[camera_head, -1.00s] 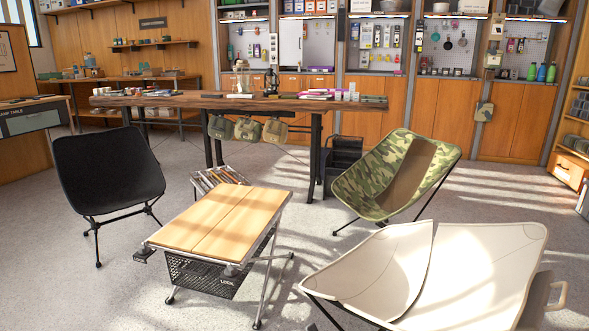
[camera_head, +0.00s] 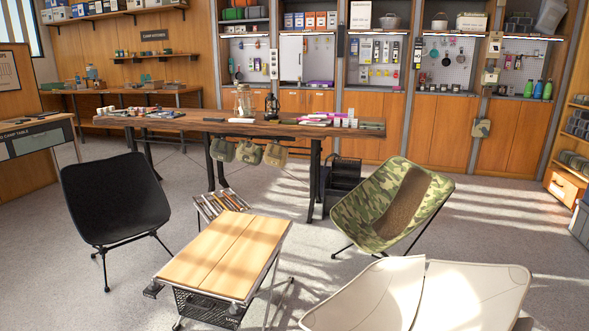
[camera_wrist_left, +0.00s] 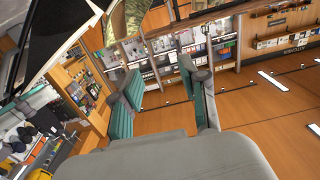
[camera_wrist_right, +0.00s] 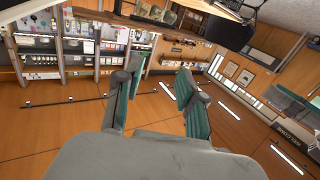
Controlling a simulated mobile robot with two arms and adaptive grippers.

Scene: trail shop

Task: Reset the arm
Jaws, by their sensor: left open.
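My left gripper (camera_wrist_left: 160,95) shows in the left wrist view with its two green-padded fingers spread apart and nothing between them. My right gripper (camera_wrist_right: 158,100) shows in the right wrist view, also with its fingers apart and empty. Both wrist views look past the fingers at the shop's wooden surfaces and shelves, tilted. Neither gripper nor arm shows in the head view.
A slatted wooden camp table (camera_head: 225,252) stands close in front. A black chair (camera_head: 115,200) is at left, a camouflage chair (camera_head: 392,205) at right, a cream double chair (camera_head: 470,295) at lower right. Behind is a long wooden table (camera_head: 180,122). Grey floor shows between them.

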